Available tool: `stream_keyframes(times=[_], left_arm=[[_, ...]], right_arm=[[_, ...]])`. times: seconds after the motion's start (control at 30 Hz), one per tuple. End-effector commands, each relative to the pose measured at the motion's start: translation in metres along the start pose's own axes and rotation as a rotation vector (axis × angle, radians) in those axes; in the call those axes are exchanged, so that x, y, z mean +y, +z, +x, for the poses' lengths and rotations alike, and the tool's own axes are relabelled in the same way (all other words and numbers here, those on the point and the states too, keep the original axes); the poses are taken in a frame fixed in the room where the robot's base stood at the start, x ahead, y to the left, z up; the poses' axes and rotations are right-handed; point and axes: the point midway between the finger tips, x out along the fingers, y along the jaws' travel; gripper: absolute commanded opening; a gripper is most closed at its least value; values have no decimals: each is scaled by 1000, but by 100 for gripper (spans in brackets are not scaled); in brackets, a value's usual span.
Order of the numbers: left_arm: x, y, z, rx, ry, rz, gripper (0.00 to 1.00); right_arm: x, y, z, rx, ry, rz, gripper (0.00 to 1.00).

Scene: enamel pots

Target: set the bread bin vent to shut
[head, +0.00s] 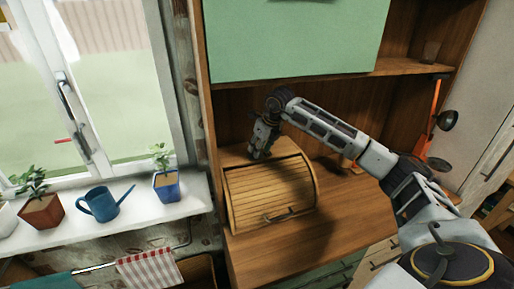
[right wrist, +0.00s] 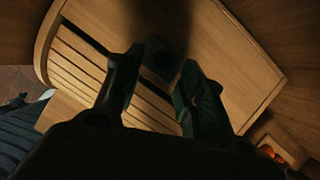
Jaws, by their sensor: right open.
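The wooden bread bin (head: 270,195) stands on the cabinet's worktop, with its slatted roll front down and a handle low on it. In the right wrist view its pale top panel (right wrist: 225,50) and slats (right wrist: 85,70) show below the fingers. A small dark shape (right wrist: 160,62) lies on the top between my fingertips, partly in shadow; it may be the vent, but its setting cannot be told. My right gripper (head: 258,150) points down over the top of the bin. In the right wrist view it (right wrist: 158,75) is open, with nothing held. My left gripper is not in view.
A green cabinet panel (head: 295,38) hangs above, and a wooden upright stands left of the bin. The windowsill (head: 125,222) at the left holds a blue watering can (head: 103,204) and potted plants. The worktop (head: 350,217) right of the bin is mostly clear.

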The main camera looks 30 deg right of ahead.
Motion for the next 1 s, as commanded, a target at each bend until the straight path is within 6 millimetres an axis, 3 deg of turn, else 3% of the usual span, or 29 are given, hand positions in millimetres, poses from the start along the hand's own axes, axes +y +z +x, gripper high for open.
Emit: stream_keyframes(times=[0.17,0.5,0.7,1.0], left_arm=[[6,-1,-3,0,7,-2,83],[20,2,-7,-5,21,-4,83],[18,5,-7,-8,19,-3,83],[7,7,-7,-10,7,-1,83]], right_arm=[[1,11,4,1,0,-1,40],[0,10,16,0,-1,0,40],[0,10,16,0,-1,0,39],[0,10,16,1,-1,0,0]])
